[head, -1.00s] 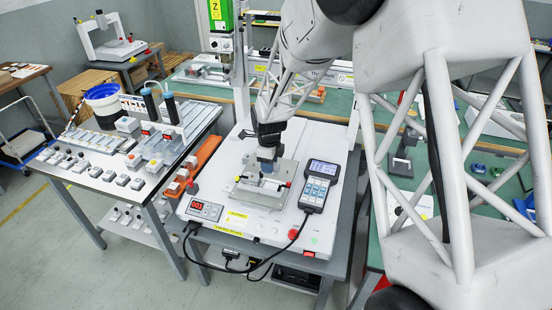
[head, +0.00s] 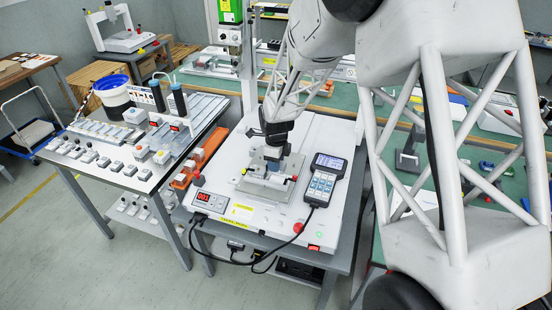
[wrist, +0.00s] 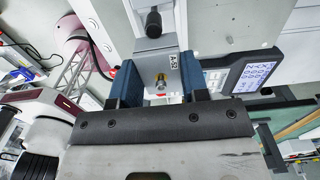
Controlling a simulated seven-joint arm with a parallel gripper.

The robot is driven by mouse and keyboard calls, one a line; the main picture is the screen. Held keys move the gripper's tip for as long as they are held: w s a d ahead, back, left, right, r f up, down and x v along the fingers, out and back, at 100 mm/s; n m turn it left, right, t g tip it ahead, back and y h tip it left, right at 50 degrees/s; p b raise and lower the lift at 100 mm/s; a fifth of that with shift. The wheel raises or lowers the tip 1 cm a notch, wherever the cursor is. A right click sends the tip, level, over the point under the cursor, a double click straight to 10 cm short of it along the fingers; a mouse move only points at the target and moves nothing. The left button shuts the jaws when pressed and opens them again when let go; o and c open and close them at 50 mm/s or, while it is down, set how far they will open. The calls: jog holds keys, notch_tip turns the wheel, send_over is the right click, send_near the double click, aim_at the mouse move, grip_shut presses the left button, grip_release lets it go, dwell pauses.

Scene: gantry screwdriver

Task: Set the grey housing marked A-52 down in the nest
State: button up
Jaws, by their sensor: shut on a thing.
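The grey housing marked A-52 (wrist: 160,70) is between the two blue fingers of my gripper (wrist: 158,88) in the wrist view. Its label is readable, and a brass-coloured hole shows in its near face. In the head view my gripper (head: 274,158) points down over the metal nest fixture (head: 252,186) on the white machine bed. The housing is mostly hidden there by the gripper and fixture. A black knob (wrist: 153,24) is just beyond the housing in the wrist view. I cannot tell whether the housing touches the nest floor.
A handheld controller (head: 324,180) lies right of the fixture, its cable looping along the front. A red display box (head: 209,202) is front left. An orange strip (head: 200,160) with small parts lies left. A side table (head: 122,170) holds several grey and white parts.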

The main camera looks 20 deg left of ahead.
jog(key=shift+f, duration=1.75)
jog(key=shift+f, duration=0.75)
dwell(1.5)
jog(key=o, duration=1.2)
jog(key=shift+r, duration=0.15)
jog(key=shift+r, duration=3.9)
jog(key=shift+d, duration=0.1)
